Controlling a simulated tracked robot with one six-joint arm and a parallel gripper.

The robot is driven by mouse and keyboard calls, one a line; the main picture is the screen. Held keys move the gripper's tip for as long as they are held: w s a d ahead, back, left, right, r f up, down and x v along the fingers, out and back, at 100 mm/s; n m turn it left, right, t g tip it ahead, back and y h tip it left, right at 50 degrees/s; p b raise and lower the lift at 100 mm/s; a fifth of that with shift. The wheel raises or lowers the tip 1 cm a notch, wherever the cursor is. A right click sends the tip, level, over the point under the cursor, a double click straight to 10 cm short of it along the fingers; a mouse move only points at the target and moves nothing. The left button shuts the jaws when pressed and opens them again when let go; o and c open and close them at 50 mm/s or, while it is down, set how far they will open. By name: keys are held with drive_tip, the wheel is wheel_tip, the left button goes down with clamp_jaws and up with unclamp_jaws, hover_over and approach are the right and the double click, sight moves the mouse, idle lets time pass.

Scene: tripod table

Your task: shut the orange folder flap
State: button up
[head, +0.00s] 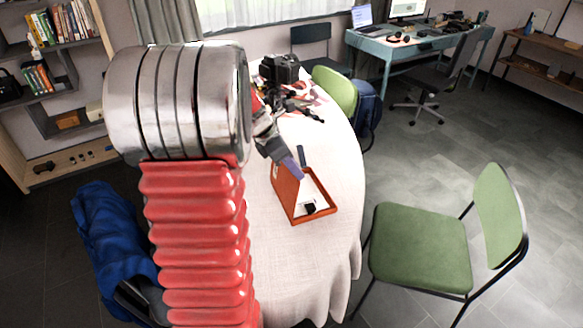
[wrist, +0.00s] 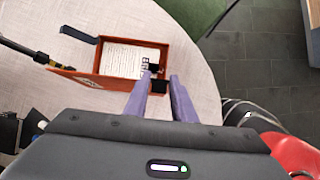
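The orange folder (head: 325,213) lies open on the white-clothed table in the head view. A white printed sheet and a small black piece show inside it. In the wrist view the folder (wrist: 182,48) is beyond my fingers. Its orange flap (head: 284,188) stands raised along the folder's left side; in the wrist view the flap (wrist: 88,79) shows as a thin, nearly edge-on strip. My gripper (wrist: 160,78) is open, its two purple fingers apart with nothing seen held. The left finger appears close to the flap's right end; contact cannot be told.
A dark bar (wrist: 78,35) lies beside the folder on the table (head: 340,245). A black camera (head: 280,69) and a dark tripod (head: 296,105) are farther back. Green chairs (head: 420,245) stand around the table. Cloth right of the folder is clear.

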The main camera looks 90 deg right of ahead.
drive_tip(key=shift+s+d+f, duration=0.1)
drive_tip(key=shift+s+d, duration=0.05)
drive_tip(key=shift+s, duration=0.35)
drive_tip(key=shift+s+d+f, duration=0.1)
drive_tip(key=shift+s+d, duration=0.05)
drive_tip(key=shift+s, duration=0.3)
drive_tip(key=shift+s+d+f, duration=0.1)
drive_tip(key=shift+s, duration=0.05)
drive_tip(key=shift+s+d+f, duration=0.2)
drive_tip(key=shift+s+f, duration=0.05)
drive_tip(key=shift+s, duration=0.3)
drive_tip(key=shift+s+d+f, duration=0.2)
drive_tip(key=shift+s, duration=0.35)
drive_tip(key=shift+s+f, duration=0.1)
drive_tip(key=shift+s, duration=0.1)
drive_tip(key=shift+s+d+f, duration=0.2)
drive_tip(key=shift+s+f, duration=0.15)
drive_tip(key=shift+s, duration=0.15)
drive_tip(key=shift+s+d+f, duration=0.2)
drive_tip(key=shift+s+f, duration=0.15)
drive_tip(key=shift+s, duration=0.15)
